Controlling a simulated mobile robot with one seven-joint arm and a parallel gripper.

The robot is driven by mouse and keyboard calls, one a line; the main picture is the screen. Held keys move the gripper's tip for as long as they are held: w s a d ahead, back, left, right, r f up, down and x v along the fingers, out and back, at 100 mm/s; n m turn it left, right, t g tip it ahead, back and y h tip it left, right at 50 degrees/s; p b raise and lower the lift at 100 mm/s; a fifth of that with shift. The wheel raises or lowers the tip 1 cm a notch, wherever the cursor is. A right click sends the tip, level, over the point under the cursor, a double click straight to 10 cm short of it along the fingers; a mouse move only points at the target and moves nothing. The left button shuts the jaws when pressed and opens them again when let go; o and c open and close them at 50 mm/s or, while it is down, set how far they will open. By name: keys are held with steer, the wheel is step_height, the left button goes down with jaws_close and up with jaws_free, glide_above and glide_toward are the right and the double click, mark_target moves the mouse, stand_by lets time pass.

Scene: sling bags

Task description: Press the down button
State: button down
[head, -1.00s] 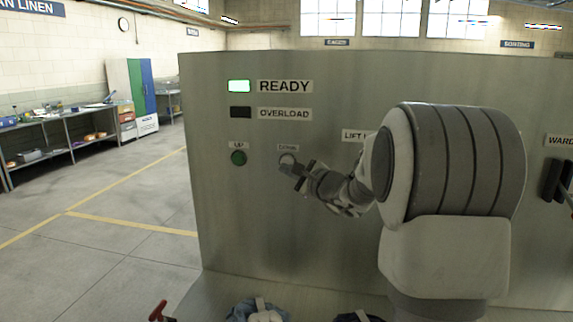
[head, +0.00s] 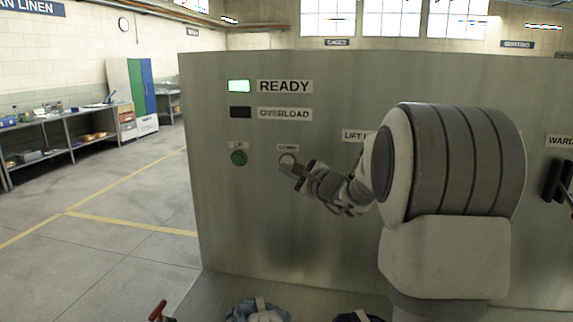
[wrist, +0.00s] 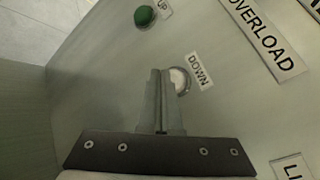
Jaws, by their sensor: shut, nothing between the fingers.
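The down button (wrist: 179,80) is a pale round button with a ring, under a DOWN label (head: 288,147) on the grey metal panel (head: 330,90). In the head view my gripper (head: 287,167) covers the lower part of the button. In the wrist view my gripper (wrist: 160,74) is shut, with its fingers together and empty. Its tips are right beside the button and overlap its edge. I cannot tell whether they touch it. The green UP button (head: 239,158) is to the left on the same panel.
A lit READY lamp (head: 239,86) and a dark OVERLOAD lamp (head: 240,112) are above the buttons. Dark handles (head: 553,180) are at the panel's right. Bundles in slings (head: 258,310) and a red lever (head: 158,311) are at the bottom. Open floor lies left.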

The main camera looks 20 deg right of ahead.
steer(key=shift+w, duration=0.1)
steer(key=shift+w+d+b, duration=0.2)
steer(key=shift+w+b, duration=0.05)
steer(key=shift+b, duration=0.05)
